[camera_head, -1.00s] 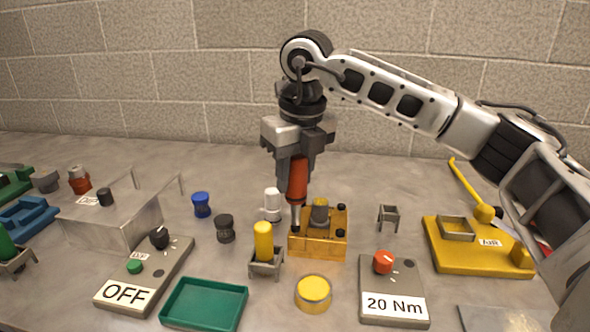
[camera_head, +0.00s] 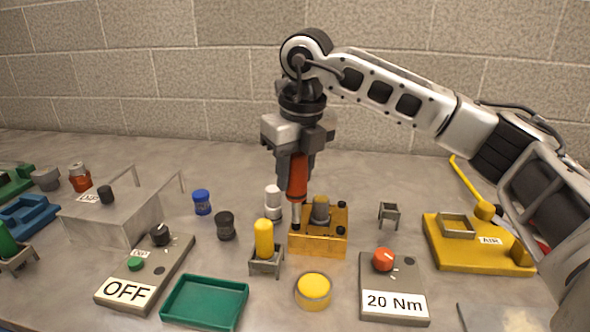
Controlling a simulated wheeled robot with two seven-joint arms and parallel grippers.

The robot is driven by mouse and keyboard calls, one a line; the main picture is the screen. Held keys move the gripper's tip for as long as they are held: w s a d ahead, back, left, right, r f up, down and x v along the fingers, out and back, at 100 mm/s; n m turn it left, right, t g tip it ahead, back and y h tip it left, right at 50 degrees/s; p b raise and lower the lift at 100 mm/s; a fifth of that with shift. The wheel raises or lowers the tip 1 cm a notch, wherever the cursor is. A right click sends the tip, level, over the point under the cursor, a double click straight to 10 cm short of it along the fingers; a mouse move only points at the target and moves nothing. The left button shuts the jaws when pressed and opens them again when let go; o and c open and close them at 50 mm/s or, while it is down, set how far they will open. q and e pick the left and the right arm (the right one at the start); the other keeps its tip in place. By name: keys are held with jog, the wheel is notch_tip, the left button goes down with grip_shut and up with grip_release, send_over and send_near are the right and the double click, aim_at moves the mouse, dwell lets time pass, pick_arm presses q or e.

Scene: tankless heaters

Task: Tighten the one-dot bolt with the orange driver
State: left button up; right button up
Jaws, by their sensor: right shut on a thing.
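The orange driver (camera_head: 297,178) is upright in my right gripper (camera_head: 296,150), which is shut on its upper part. The driver's grey tip points down at the left rear part of the yellow bolt block (camera_head: 318,244). I cannot tell whether the tip touches a bolt, as the tip covers that spot. Black bolts show at the block's right side, one at the back and one at the front (camera_head: 342,231). A grey-brown cylinder stands on the block. The dot marks are too small to read. My left gripper is not in view.
A 20 Nm box (camera_head: 394,304) with a red knob stands at right front, an OFF box (camera_head: 127,291) at left. A yellow driver in a holder (camera_head: 264,264), a yellow button (camera_head: 313,287) and a green tray (camera_head: 204,303) are near the block. A yellow AIR fixture (camera_head: 478,262) stands right.

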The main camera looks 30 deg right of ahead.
jog(key=shift+f+b, duration=0.45)
jog(key=shift+f, duration=0.2)
dwell(1.9)
jog(key=shift+r+p, duration=2.65)
jog(key=shift+r, duration=1)
